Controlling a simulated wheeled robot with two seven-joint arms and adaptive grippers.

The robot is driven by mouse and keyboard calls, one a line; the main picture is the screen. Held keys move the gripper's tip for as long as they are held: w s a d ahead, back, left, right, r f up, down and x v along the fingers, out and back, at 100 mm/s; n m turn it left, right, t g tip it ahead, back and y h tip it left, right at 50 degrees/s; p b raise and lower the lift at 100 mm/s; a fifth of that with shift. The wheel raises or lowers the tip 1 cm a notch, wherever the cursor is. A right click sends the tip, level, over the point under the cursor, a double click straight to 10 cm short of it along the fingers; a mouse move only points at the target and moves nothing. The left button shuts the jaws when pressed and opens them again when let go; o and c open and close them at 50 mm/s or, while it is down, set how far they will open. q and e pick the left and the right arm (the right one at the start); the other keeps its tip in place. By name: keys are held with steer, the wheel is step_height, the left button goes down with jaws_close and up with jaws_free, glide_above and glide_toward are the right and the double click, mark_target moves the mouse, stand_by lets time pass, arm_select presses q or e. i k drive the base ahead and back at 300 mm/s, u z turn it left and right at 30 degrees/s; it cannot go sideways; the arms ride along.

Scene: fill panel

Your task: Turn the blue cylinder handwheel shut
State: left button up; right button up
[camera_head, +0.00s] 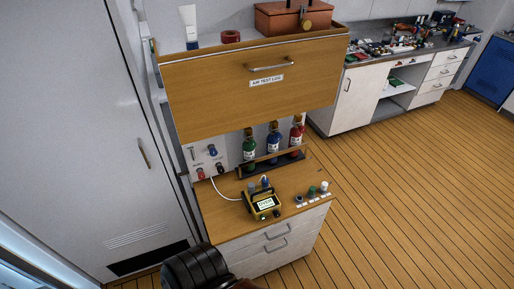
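A blue cylinder (274,145) stands upright in a rack between a green cylinder (249,150) on its left and a red cylinder (297,137) on its right. A small dark fitting shows at the top of the blue cylinder, just under the wooden front above. The handwheel is too small to make out, and I cannot tell how far it is turned.
A wooden drawer front (250,95) labelled "AIR TEST LOG" overhangs the cylinders closely. A yellow device (263,205) with a white hose stands on the counter (220,222) before them. Small knobs (312,191) sit at the counter's right. Floor (400,200) to the right is clear.

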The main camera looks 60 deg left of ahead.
mark_target(278, 137)
steer(key=z, duration=0.05)
steer(key=k, duration=0.1)
steer(key=u, duration=1.95)
steer(key=i, duration=0.5)
steer(key=u, duration=0.05)
